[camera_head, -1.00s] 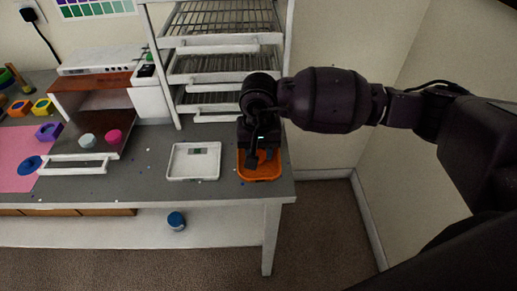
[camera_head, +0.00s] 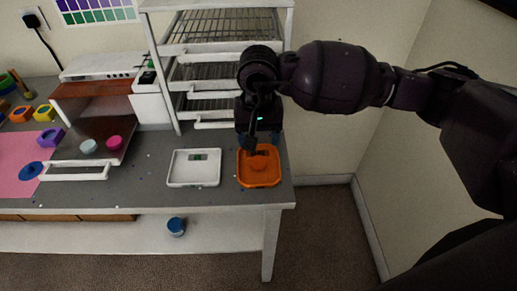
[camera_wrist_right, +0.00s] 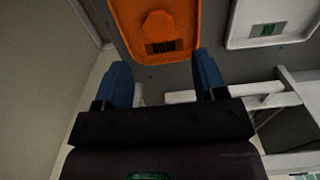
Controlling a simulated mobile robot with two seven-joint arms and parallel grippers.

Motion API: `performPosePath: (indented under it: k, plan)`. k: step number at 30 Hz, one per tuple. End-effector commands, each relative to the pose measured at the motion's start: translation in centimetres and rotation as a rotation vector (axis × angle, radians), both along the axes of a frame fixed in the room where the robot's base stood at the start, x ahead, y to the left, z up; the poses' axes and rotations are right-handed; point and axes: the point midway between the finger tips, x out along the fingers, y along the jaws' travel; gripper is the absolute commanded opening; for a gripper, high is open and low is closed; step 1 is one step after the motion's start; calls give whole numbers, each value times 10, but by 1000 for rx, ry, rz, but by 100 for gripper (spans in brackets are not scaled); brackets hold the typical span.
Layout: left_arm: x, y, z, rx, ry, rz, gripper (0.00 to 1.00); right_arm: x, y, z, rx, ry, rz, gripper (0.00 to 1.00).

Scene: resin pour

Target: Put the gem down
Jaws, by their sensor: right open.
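In the head view the orange tray (camera_head: 273,181) sits near the right end of the bench, and the gem (camera_head: 259,164) shows only faintly against the same colour. My right gripper (camera_head: 259,143) is over the back of the orange tray, apart from the gem. In the right wrist view its blue fingers (camera_wrist_right: 163,82) are spread with nothing between them. My left gripper is not in view.
A white wire-shelf rack (camera_head: 157,75) stands behind. A pink mat (camera_head: 14,170), coloured moulds and small cups are on the left. The bench's right edge is close to the orange tray.

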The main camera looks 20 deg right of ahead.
Motion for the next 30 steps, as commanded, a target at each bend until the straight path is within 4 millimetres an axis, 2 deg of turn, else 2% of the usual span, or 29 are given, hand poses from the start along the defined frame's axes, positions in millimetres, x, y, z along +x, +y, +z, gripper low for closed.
performPosePath:
  k: [3,10,27,30]
  plan:
    - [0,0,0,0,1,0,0,1,-1,22,-2,-3,1,65]
    - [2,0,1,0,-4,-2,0,0,0,46,-1,0,0,65]
    - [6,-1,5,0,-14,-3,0,0,0,51,0,1,0,65]
    - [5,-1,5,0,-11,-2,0,-5,6,47,35,16,-6,65]
